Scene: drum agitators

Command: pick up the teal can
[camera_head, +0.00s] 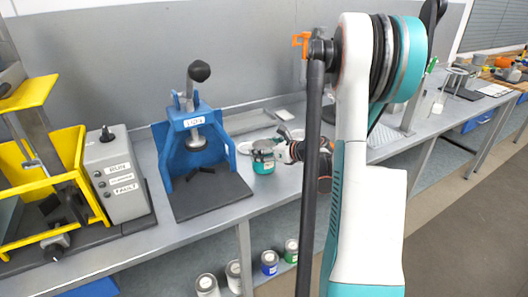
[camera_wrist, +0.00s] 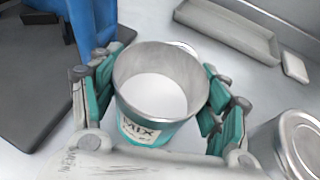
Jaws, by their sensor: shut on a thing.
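The teal can (camera_head: 263,166) is upright at the bench, just right of the blue press. In the wrist view the teal can (camera_wrist: 155,132) has a silver rim, a pale inside and a white label reading MIX. My gripper (camera_wrist: 160,95) has its teal-padded fingers on both sides of the can and is shut on it. In the head view my gripper (camera_head: 272,150) reaches the can from the right. I cannot tell whether the can's base touches the bench.
A blue press (camera_head: 190,125) on a dark plate stands left of the can, beside a grey control box (camera_head: 115,175) and yellow frame (camera_head: 70,165). A silver-topped can (camera_wrist: 297,145) is close at right in the wrist view. A grey tray (camera_wrist: 228,27) lies behind. Several cans stand below the bench.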

